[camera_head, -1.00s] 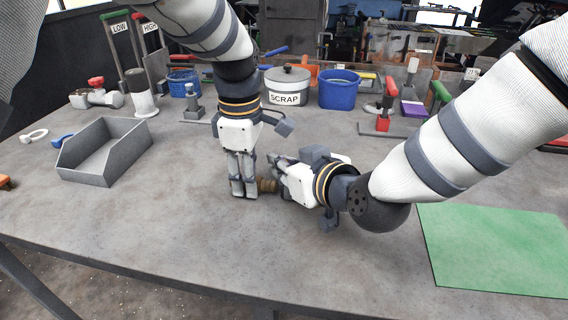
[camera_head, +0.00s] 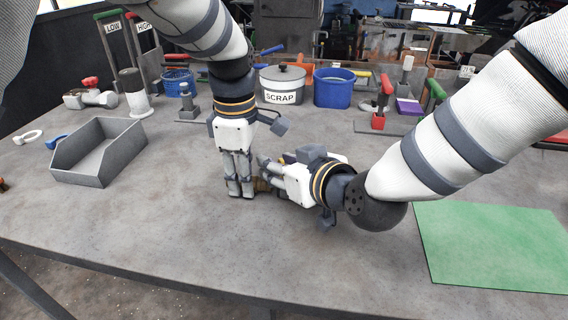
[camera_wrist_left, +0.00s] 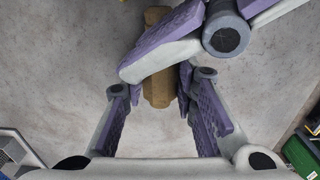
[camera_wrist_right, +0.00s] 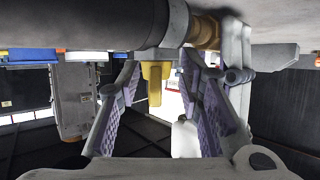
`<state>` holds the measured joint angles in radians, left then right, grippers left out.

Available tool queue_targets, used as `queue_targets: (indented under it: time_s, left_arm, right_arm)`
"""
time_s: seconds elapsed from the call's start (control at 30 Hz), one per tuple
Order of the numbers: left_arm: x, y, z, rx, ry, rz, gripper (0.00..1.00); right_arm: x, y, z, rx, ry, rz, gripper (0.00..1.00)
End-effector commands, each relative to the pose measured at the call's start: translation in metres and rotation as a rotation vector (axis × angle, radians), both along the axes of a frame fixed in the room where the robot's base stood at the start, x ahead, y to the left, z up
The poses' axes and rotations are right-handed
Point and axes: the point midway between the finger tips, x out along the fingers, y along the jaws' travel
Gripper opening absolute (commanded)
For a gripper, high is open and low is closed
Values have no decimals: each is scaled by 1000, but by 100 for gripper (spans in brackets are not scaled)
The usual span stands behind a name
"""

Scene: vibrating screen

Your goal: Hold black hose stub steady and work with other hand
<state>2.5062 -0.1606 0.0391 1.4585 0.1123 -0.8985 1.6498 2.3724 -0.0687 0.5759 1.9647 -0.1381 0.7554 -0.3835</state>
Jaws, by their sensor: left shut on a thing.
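My left gripper (camera_head: 241,193) points straight down at the table, its fingers shut. In the left wrist view a brass-coloured piece (camera_wrist_left: 157,92) lies between its fingers. The brass piece shows a little beside the fingertips in the head view (camera_head: 263,185). My right gripper (camera_head: 266,170) comes in sideways, close to the left fingers; its fingers stand apart, and one crosses over the brass piece in the left wrist view. In the right wrist view a thick dark cylinder (camera_wrist_right: 75,28) ends close to brass (camera_wrist_right: 205,30); I cannot tell whether it is the black hose stub.
An open grey bin (camera_head: 103,150) stands left. A SCRAP pot (camera_head: 283,85) and a blue tub (camera_head: 334,88) stand behind. A red-handled clamp (camera_head: 381,108) is back right. A green mat (camera_head: 490,245) lies right. The front of the table is clear.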

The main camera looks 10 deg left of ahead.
Motion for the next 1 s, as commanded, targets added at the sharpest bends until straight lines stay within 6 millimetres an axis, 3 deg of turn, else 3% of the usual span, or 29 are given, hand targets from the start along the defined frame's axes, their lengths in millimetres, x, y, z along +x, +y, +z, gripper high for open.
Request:
queue_targets:
  time_s: [0.5, 0.83, 0.93, 1.0]
  left_arm:
    - [0, 0, 1, 0, -1, 0, 0]
    - [0, 0, 1, 0, -1, 0, 0]
    - [0, 0, 1, 0, -1, 0, 0]
    - [0, 0, 1, 0, -1, 0, 0]
  right_arm:
    - [-76, -68, 43, 0, 0, -1, 33]
    - [-82, -73, 45, 0, 1, 0, 33]
    - [-78, -71, 45, -17, -2, 11, 56]
    - [-69, -66, 43, -72, -10, 50, 60]
